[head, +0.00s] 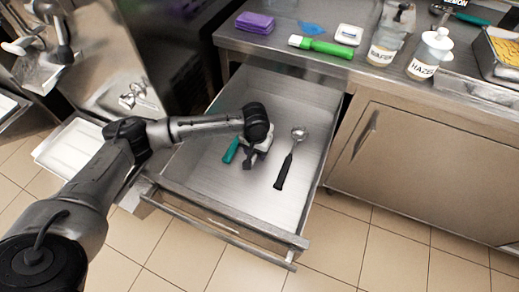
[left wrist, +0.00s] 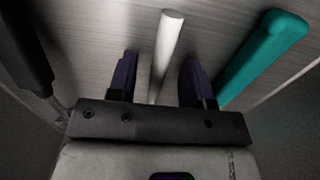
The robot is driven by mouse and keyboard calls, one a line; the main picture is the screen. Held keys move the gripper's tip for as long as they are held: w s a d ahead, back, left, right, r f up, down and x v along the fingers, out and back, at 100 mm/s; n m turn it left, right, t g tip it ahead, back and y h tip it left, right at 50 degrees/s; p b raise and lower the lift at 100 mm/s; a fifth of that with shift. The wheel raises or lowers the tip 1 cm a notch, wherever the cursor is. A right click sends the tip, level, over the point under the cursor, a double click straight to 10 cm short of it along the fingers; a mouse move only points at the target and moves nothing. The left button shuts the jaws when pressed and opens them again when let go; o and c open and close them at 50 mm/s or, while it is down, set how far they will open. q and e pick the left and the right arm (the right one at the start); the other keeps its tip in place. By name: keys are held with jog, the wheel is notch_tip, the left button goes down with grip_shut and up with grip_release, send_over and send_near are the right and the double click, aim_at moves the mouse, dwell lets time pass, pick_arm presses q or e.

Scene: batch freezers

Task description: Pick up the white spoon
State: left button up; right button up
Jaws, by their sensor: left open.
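The white spoon shows in the left wrist view as a white handle (left wrist: 168,45) lying on the drawer floor, between my left gripper's two fingers. In the head view my arm and gripper hide it. My left gripper (head: 250,162) is open inside the drawer, pointing down; its dark purple fingertips (left wrist: 157,72) stand on either side of the white handle, with gaps on both sides. I cannot tell how far above the drawer floor they are. My right gripper is not in view.
The open metal drawer (head: 205,178) also holds a teal-handled tool (head: 231,150) left of my gripper and a black-handled scoop (head: 285,170) to its right. Bottles (head: 430,55), a green-handled tool (head: 325,47) and purple sponges (head: 255,22) are on the counter above.

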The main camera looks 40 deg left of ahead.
pick_arm(q)
jog(key=shift+r, duration=0.1)
grip_shut()
jog(key=shift+r, duration=0.1)
dwell(0.4)
